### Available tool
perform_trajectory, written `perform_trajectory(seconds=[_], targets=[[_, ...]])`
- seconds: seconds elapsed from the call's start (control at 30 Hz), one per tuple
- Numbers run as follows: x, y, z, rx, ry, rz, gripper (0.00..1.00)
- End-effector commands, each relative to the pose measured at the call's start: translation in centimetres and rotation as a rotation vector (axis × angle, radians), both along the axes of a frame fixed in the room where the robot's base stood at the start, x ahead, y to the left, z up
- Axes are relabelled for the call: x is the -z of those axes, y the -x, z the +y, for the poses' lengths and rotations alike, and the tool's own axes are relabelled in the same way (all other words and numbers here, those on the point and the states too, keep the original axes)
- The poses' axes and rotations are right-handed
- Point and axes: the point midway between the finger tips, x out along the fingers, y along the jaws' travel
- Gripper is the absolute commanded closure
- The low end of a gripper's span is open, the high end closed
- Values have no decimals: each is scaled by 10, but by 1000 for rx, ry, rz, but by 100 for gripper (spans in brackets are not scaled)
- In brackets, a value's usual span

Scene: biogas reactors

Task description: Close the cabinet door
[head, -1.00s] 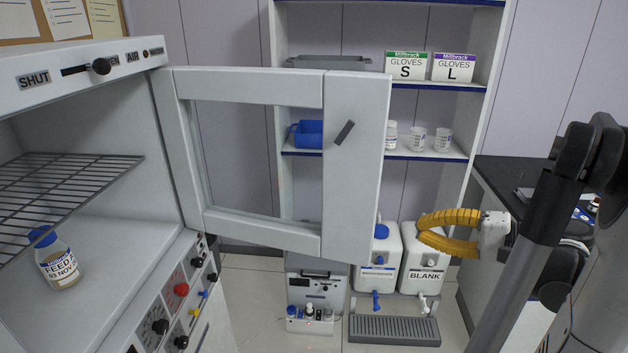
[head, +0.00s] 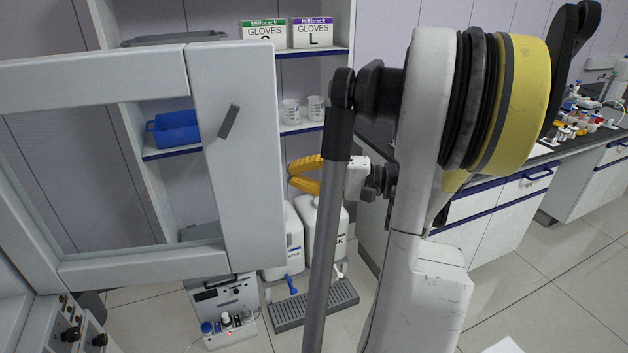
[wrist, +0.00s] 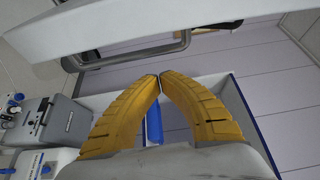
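The cabinet door (head: 240,210) is a white frame with a large window opening. It stands swung open across the left of the head view. A short dark handle (head: 229,122) sits on its wide right panel. My gripper (head: 292,178) has yellow fingers and is to the right of the door's free edge, apart from it in the head view, partly hidden by my arm. In the wrist view the fingertips (wrist: 160,77) come together with nothing between them. A white slab (wrist: 150,25), probably part of the door, crosses the top of the wrist view.
White canisters (head: 322,232) and a small device (head: 222,310) stand low behind. A dark-topped bench (head: 500,170) is at the right.

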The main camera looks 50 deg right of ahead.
Motion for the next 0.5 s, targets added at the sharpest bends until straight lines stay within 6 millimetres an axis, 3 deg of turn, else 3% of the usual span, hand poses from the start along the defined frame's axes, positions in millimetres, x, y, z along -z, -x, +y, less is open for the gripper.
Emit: perform_trajectory(seconds=[0.13, 0.3, 0.5], targets=[[2, -23, 15, -2, 0, 0, 100], [2, -1, 31, 2, 0, 0, 100], [0, 7, 39, 0, 0, 0, 100]])
